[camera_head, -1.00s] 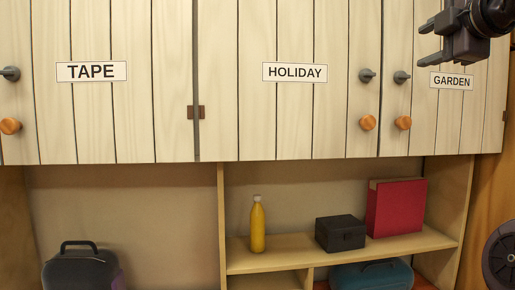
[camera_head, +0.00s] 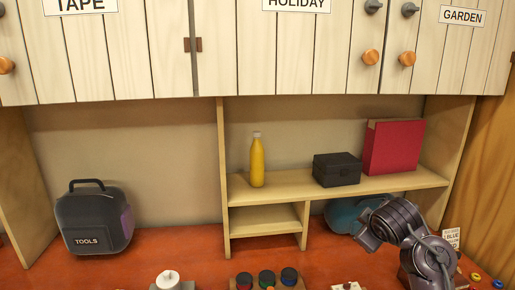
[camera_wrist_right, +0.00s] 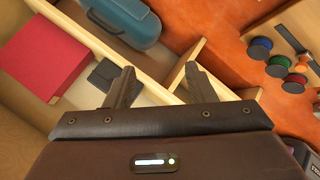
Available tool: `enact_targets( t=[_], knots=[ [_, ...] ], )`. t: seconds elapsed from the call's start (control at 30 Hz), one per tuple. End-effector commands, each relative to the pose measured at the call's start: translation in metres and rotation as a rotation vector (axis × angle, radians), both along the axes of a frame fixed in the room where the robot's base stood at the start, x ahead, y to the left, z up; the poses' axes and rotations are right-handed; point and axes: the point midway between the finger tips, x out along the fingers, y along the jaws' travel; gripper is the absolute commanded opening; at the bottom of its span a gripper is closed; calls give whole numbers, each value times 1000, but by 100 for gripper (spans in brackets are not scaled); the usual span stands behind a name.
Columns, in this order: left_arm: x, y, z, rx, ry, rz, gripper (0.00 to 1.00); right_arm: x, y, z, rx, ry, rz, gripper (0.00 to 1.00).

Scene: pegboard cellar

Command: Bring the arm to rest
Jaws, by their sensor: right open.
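My right arm (camera_head: 400,232) shows at the lower right of the head view, low over the orange worktop and in front of the blue case; I cannot make out its fingers there. In the right wrist view my right gripper (camera_wrist_right: 158,84) has its two fingers apart with nothing between them. Behind the fingers are the pale shelf, the red binder (camera_wrist_right: 38,58) and the black box (camera_wrist_right: 105,76). My left gripper is not in view.
A yellow bottle (camera_head: 257,162), the black box and the red binder stand on the shelf (camera_head: 290,184). A tools case (camera_head: 92,222) stands at left. The blue case (camera_head: 345,214) is partly hidden behind my arm. Several round-topped things line the worktop's front. Closed cabinets (camera_head: 240,60) hang above.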

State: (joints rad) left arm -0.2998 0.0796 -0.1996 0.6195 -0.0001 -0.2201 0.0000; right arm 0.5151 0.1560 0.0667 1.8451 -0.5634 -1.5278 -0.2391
Motion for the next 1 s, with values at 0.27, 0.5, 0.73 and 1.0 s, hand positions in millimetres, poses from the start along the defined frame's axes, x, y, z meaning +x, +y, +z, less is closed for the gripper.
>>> enact_targets(
  t=[0.27, 0.5, 0.73, 1.0],
  knots=[
    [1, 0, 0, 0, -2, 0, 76, -121, 38, -134, 189, 194, -151, 50],
    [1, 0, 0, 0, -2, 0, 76, -212, 59, -182, 326, 319, -276, 50],
    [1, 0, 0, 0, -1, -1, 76, -267, 70, -198, 405, 398, -360, 50],
    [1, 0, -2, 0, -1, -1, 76, -314, 78, -210, 475, 471, -444, 50]
  ],
)
